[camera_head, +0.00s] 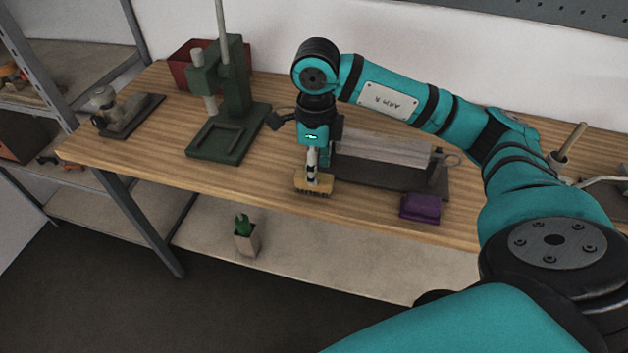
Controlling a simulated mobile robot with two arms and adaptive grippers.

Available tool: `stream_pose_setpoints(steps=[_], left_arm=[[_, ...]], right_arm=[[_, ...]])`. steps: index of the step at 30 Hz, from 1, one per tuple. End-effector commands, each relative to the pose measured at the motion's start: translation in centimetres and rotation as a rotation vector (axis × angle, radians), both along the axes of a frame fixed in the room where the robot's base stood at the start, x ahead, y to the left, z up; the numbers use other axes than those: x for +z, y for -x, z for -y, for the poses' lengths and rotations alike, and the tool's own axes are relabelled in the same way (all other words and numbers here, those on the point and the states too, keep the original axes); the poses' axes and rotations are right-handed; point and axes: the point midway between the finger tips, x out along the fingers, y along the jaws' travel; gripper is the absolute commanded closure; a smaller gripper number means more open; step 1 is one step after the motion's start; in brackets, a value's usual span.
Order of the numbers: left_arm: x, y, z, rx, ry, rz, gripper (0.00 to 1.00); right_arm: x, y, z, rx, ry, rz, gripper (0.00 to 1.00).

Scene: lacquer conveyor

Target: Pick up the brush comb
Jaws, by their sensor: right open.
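The brush comb (313,187), with a tan wooden block and dark bristles underneath, stands near the front edge of the wooden workbench. My right gripper (312,165) points straight down just above it. Its jaws are open, with the fingertips at or close to the top of the brush. I cannot tell whether they touch it. The gripper and wrist hide part of the brush's upper side. My left gripper is out of view.
A green press (228,125) stands to the left, with a small grey device (115,112) beyond it. A long grey block on a dark base (385,148) lies to the right, behind a purple block (420,208). The bench (165,165) is clear at the front left.

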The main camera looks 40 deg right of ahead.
Motion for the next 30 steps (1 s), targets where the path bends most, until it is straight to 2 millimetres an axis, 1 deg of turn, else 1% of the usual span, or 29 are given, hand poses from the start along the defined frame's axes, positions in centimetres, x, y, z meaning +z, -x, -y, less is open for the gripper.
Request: stream_pose_setpoints(steps=[4, 6, 9, 12, 17, 27, 30], left_arm=[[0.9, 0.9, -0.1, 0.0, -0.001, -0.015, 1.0], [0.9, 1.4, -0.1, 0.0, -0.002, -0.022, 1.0], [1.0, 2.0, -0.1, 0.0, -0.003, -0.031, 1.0], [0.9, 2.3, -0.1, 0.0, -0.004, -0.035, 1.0], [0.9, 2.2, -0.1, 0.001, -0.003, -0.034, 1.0], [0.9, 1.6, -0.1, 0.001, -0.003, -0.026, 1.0], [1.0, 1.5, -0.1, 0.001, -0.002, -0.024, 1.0]], right_arm=[[-2.2, -0.3, -0.1, 0.001, 0.0, -0.007, 0.58], [-3.3, -0.3, -0.1, 0.0, 0.0, -0.007, 0.58], [-4.2, -0.3, -0.1, 0.0, 0.001, -0.005, 0.58], [-4.5, -0.4, -0.1, 0.001, 0.0, -0.003, 0.58], [-4.5, -0.4, -0.1, 0.001, 0.0, -0.003, 0.58], [-4.5, -0.4, -0.1, 0.001, 0.0, -0.003, 1.0], [-4.5, -0.4, -0.1, 0.001, -0.001, -0.002, 1.0]])
